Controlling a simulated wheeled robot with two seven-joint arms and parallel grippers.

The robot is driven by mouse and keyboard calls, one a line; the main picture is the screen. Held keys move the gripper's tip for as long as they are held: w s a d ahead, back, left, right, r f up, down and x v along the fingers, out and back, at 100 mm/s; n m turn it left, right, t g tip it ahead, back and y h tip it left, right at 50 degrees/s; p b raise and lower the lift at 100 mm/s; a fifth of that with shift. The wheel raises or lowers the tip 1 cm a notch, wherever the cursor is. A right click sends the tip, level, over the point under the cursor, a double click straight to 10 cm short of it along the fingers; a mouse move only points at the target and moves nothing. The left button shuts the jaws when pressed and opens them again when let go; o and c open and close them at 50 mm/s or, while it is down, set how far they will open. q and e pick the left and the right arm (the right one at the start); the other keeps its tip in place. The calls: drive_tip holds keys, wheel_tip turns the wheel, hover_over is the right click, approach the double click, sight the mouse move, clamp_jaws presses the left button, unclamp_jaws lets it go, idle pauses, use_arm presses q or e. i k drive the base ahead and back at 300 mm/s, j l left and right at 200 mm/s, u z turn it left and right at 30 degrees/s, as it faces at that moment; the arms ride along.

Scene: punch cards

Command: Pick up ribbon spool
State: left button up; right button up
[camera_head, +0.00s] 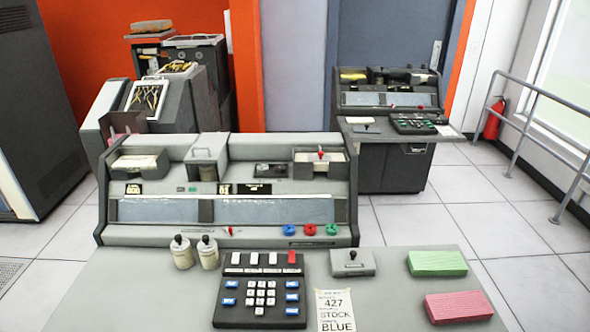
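No object is clearly marked as a ribbon spool. Three small ring-like pieces lie in a row on the front ledge of the grey card machine (230,236): a blue one (289,229), a red one (310,229) and a teal one (332,229). They look spool-like, but are too small to be sure. Two cream cylinders with black knobs, a left one (182,257) and a right one (208,256), stand on the desk in front of the machine. Neither of my grippers is in view.
A black keypad (228,314), a note reading "427 STOCK BLUE" (335,311), a grey box with a knob (353,265), and green (437,263) and pink (458,307) card stacks are on the desk (120,300). A second machine (390,100) and a railing (520,130) stand behind.

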sight(264, 171)
drive_tip(key=j+z, duration=0.35)
drive_tip(key=i+j+z, duration=0.1)
drive_tip(key=z, duration=0.25)
drive_tip(key=j+z, duration=0.35)
drive_tip(key=j, duration=0.4)
drive_tip(key=k+j+z, duration=0.15)
drive_tip(key=j, duration=0.25)
drive_tip(key=k+j, duration=0.1)
drive_tip(key=j, duration=0.3)
drive_tip(key=j+z, duration=0.15)
drive_tip(key=j, duration=0.25)
drive_tip(key=k+j, duration=0.15)
drive_tip(key=j, duration=0.25)
drive_tip(key=k+j+z, duration=0.15)
drive_tip(key=j, duration=0.25)
